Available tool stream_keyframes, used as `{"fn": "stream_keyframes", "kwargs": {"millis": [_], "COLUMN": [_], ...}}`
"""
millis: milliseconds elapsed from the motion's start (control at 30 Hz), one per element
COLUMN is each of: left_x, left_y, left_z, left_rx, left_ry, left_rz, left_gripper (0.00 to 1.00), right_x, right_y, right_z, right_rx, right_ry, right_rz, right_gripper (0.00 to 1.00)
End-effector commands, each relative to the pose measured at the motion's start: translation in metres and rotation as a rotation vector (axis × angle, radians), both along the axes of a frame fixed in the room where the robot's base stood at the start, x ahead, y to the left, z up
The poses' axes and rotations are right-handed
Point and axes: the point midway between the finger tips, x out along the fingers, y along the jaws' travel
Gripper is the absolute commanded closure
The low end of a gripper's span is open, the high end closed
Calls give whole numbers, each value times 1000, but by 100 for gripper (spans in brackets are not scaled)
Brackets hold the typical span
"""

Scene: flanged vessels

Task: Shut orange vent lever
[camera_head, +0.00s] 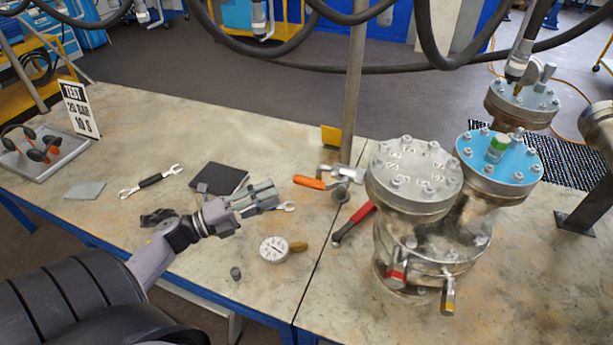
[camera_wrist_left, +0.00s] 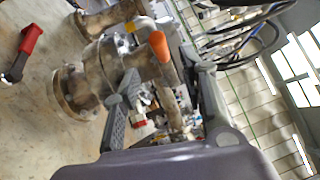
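The orange vent lever (camera_head: 309,182) points left from a metal valve (camera_head: 345,175) beside the upright pole. In the left wrist view the orange lever (camera_wrist_left: 158,46) shows ahead, between the two finger directions. My left gripper (camera_head: 274,192) is to the left of the lever, a short way off and not touching it. My right gripper is not in view.
Flanged vessels (camera_head: 414,175) stand right of the valve, with a red-handled tool (camera_head: 354,222) in front. A pressure gauge (camera_head: 274,249), black notebook (camera_head: 218,178) and wrench (camera_head: 150,182) lie near my left gripper. A pole (camera_head: 354,90) rises behind the lever. Hoses hang overhead.

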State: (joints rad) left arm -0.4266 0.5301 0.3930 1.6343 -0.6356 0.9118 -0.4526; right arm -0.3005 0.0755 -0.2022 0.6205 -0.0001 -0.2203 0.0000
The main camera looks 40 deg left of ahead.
Motion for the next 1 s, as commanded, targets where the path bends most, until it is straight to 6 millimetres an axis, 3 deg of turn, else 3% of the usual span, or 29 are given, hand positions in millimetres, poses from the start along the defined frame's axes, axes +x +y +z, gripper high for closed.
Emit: {"fn": "stream_keyframes", "kwargs": {"millis": [200,433,900,1000], "left_x": [41,73,85,85], "left_y": [-26,-45,-53,-53], "left_z": [12,15,14,14], "left_rx": [-2,-3,-1,-1], "left_ry": [-3,-1,0,0], "left_rz": [-1,2,1,1], "left_gripper": [61,61,61,67], "right_x": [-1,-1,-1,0], "right_y": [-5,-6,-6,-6], "right_z": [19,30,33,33], "right_rx": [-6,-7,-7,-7], "right_ry": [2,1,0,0], "right_rz": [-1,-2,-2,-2], "right_gripper": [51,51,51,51]}}
